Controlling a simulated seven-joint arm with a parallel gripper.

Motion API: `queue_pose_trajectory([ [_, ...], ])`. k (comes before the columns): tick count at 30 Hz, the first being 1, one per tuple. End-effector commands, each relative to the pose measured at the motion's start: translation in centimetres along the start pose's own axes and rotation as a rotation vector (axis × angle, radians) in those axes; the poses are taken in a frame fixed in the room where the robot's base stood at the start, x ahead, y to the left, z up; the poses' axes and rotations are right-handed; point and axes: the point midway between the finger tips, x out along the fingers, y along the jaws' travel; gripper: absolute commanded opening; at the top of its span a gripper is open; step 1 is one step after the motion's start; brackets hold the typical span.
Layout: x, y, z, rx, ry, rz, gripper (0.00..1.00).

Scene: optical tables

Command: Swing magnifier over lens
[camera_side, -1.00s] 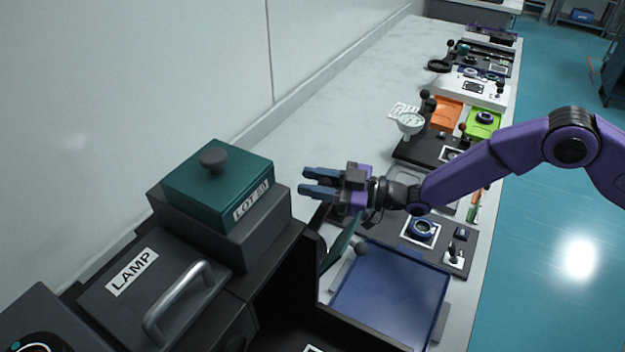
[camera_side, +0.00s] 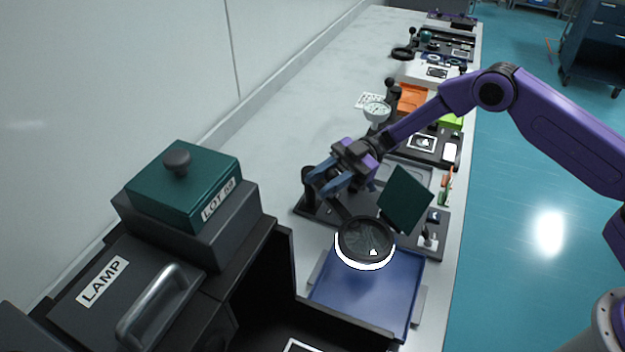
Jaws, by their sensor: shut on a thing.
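The magnifier (camera_side: 366,238) is a round black-rimmed glass with a bright white crescent along its lower edge. My gripper (camera_side: 326,178) is beside that post, shut on a dark part at the upper end of the magnifier's arm. The exact part is hidden by the fingers. A dark green panel (camera_side: 404,199) stands tilted right of the magnifier. The lens is not visible; the panel covers part of the black base (camera_side: 436,215).
The blue tray (camera_side: 362,300) lies in front. The large black lamp box (camera_side: 120,280), with a handle and a green lidded box (camera_side: 185,185), fills the left. A dial gauge (camera_side: 376,112) and other fixtures line the bench behind.

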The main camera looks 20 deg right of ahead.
Motion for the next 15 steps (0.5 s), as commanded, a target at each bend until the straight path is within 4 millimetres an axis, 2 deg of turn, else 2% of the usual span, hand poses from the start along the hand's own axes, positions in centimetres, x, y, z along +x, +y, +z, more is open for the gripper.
queue_pose_trajectory([
  [6,-1.3,-0.4,0.0,-0.002,0.029,-0.152,0.0],
  [15,-2.3,-0.7,-0.1,-0.002,0.053,-0.271,0.0],
])
